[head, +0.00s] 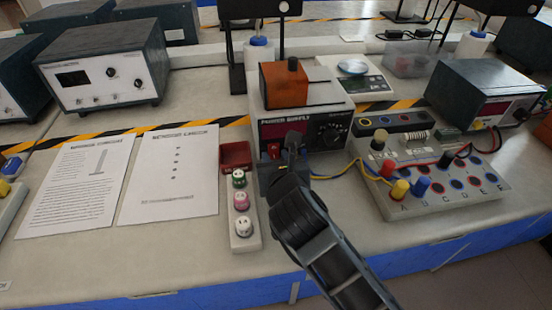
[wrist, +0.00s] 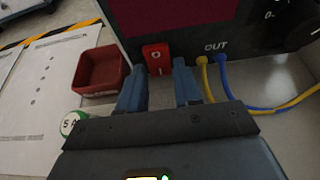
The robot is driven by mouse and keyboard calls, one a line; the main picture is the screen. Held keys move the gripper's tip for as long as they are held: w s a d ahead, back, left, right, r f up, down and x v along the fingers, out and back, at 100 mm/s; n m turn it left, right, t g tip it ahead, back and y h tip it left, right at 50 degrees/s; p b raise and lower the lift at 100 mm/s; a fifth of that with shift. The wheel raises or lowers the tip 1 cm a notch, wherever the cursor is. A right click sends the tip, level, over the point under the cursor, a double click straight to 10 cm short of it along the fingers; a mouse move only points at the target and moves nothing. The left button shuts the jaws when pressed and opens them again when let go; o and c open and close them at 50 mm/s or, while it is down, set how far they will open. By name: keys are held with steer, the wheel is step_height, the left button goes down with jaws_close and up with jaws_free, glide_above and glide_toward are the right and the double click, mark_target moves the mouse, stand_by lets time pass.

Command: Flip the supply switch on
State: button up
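The switch (head: 273,151) also shows in the head view, partly beside my gripper (head: 290,155). In the wrist view my gripper (wrist: 158,88) is open and empty, its two fingers apart with the switch ahead of the gap. The fingertips are close to the front panel; I cannot tell if they touch. Which way the rocker is tilted is unclear.
Yellow and blue leads (wrist: 225,85) leave the OUT sockets right of the fingers. A red tray (wrist: 101,71) and a strip with labelled round pieces (head: 242,222) are left. A terminal board (head: 440,205) stands right. An orange box (head: 285,84) sits on the supply.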

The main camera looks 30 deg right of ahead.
jaws_close()
steer(key=f+t+b, duration=0.1)
steer(key=b, duration=0.1)
steer(key=shift+b, duration=0.3)
steer(key=t+b, duration=0.1)
steer(key=b, duration=0.1)
steer(key=shift+t+h+b, duration=0.3)
steer(key=shift+t+h, duration=0.1)
steer(key=shift+r, duration=0.2)
steer(key=shift+o, duration=2.1)
jaws_free()
steer(key=shift+v, duration=3.85)
steer(key=shift+f, duration=0.1)
